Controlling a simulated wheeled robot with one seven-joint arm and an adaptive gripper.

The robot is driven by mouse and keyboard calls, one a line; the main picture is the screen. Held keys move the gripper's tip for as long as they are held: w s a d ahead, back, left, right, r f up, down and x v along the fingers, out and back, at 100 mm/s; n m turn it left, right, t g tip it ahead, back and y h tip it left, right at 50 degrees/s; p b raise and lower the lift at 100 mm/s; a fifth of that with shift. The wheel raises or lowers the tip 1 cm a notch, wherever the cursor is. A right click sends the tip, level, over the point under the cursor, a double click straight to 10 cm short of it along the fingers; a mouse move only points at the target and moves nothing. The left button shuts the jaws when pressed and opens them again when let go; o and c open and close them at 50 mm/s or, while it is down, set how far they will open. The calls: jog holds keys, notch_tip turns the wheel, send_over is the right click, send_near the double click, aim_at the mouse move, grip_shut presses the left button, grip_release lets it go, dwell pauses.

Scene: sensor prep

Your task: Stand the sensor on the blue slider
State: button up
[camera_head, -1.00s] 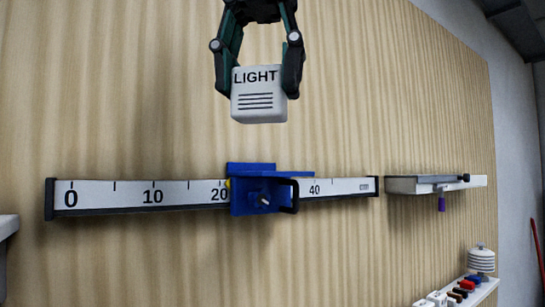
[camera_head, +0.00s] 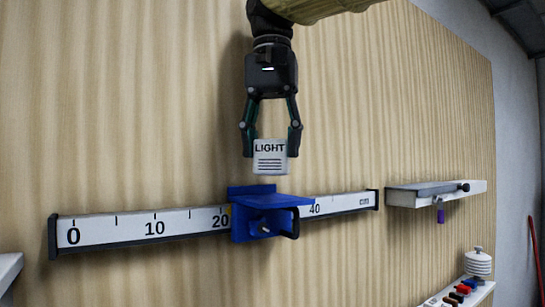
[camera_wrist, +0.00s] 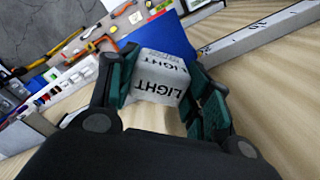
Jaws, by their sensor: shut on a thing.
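The sensor, a small white box marked LIGHT (camera_head: 270,163), hangs upright between the fingers of my gripper (camera_head: 270,146). My gripper is shut on it, one finger on each side. The blue slider (camera_head: 272,203) sits on the ruled rail below, just right of the 20 mark, with a flat blue top plate. In the head view a gap shows between the sensor's underside and that plate. In the wrist view the sensor (camera_wrist: 165,78) is between the fingers, with part of the blue slider (camera_wrist: 158,38) behind it.
The white ruled rail (camera_head: 115,228) runs along the wooden board. A white shelf (camera_head: 410,197) with a grey bar and a purple-ended part is at right. A lower shelf (camera_head: 445,303) holds a white ribbed thing (camera_head: 478,262) and coloured pieces.

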aim_at(272, 163)
jog(key=shift+f+p, duration=0.35)
jog(key=shift+f, duration=0.25)
jog(key=shift+f+p, duration=0.35)
jog(key=shift+f, duration=0.8)
jog(key=shift+f, duration=0.1)
jog(key=o, duration=1)
jog(key=shift+o, duration=0.2)
notch_tip(272, 163, up, 12)
jog(key=b, duration=0.2)
jog(key=shift+b, duration=0.35)
